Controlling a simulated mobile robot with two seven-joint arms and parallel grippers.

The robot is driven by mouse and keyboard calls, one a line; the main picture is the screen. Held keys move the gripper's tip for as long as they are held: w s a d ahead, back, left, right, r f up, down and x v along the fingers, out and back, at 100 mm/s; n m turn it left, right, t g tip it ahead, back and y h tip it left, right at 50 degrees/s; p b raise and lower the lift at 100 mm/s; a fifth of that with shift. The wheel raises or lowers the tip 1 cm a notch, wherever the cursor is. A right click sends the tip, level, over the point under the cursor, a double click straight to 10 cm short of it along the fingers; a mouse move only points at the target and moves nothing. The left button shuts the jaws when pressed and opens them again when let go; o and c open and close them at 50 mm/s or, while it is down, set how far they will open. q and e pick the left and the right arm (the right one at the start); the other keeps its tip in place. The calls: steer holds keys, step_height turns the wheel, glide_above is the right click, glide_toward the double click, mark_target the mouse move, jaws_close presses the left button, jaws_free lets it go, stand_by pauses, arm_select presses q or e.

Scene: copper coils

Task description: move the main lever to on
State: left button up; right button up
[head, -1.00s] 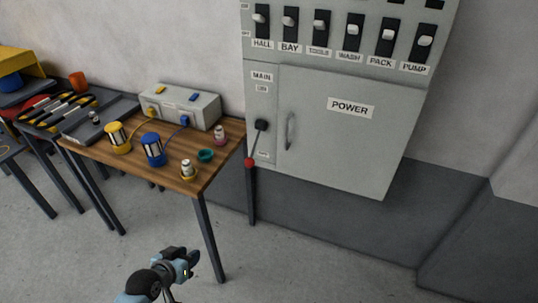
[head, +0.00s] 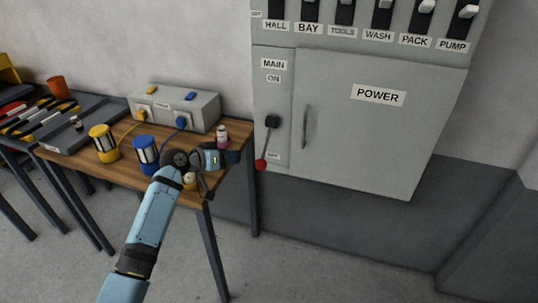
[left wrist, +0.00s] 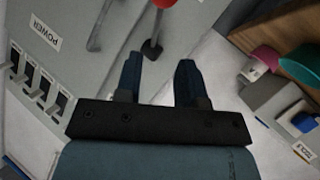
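The main lever (head: 267,143) is on the grey power cabinet, a black pivot with a rod ending in a red knob (head: 261,165). It points down, towards the lower label, with the ON label (head: 274,79) above it. My left gripper (head: 218,160) is just left of the knob, over the table's right end, apart from the lever. In the left wrist view my left gripper (left wrist: 158,72) has two dark fingers spread with nothing between them. The red knob (left wrist: 164,3) is cut by the top edge there, beyond the fingertips. My right gripper is not in view.
A wooden table (head: 110,160) left of the cabinet holds a yellow spool (head: 104,145), a blue spool (head: 146,152) and a grey box (head: 175,106). My left arm passes over its front edge. A closed cabinet door with a handle (head: 306,127) is right of the lever.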

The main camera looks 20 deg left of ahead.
mark_target(264, 151)
arm_select(q)
steer(key=b+x, duration=0.1)
steer(key=x, duration=1.2)
steer(key=shift+w+d, duration=0.1)
steer(key=shift+d, duration=0.05)
steer(key=shift+f, duration=0.1)
jaws_close()
